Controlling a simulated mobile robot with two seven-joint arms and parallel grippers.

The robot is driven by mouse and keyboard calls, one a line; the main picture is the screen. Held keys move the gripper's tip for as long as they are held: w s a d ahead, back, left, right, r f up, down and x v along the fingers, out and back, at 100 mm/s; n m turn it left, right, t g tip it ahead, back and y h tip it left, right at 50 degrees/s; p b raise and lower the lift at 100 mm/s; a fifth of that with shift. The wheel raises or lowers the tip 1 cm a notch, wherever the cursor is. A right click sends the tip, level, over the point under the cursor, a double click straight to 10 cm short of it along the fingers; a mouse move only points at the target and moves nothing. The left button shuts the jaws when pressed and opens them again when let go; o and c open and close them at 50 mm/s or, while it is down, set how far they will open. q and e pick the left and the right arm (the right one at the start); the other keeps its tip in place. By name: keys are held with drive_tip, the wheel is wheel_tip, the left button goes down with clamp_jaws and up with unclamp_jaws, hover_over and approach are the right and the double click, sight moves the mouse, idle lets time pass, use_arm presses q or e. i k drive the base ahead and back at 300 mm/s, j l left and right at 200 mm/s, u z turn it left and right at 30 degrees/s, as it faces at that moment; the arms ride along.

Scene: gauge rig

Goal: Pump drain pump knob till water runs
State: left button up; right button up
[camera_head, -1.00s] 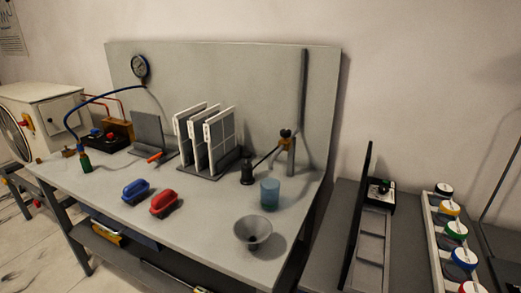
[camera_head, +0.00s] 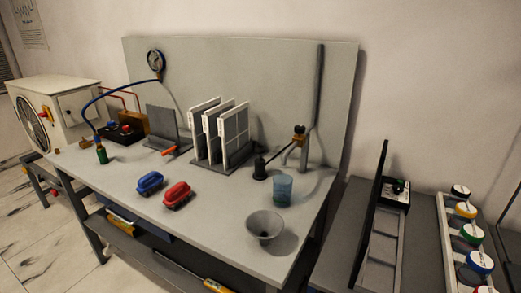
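The likely drain pump is a small dark cylinder with a knob on top (camera_head: 260,167) at the right of the grey workbench (camera_head: 215,221). A thin dark rod runs from it up to a stand with a brass fitting (camera_head: 299,133) and a grey vertical pipe (camera_head: 317,90). A translucent blue cup (camera_head: 282,189) stands just right of the pump. I cannot see running water. A grey funnel (camera_head: 265,226) sits near the bench's front right edge. Neither of my grippers is in view.
White panels (camera_head: 222,133) stand in a rack behind. A gauge (camera_head: 155,62) with a blue hose is on the back panel. Several coloured-lid jars (camera_head: 472,234) stand on the right table. The front middle of the bench is clear.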

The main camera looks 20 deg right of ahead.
sight(259, 151)
drive_tip(key=i+j+z, duration=0.45)
drive_tip(key=j, duration=0.15)
drive_tip(key=i+j+z, duration=0.2)
drive_tip(key=j+z, duration=0.25)
drive_tip(key=j, duration=0.2)
drive_tip(key=i+j+z, duration=0.2)
drive_tip(key=j, duration=0.2)
drive_tip(key=k+l, duration=0.05)
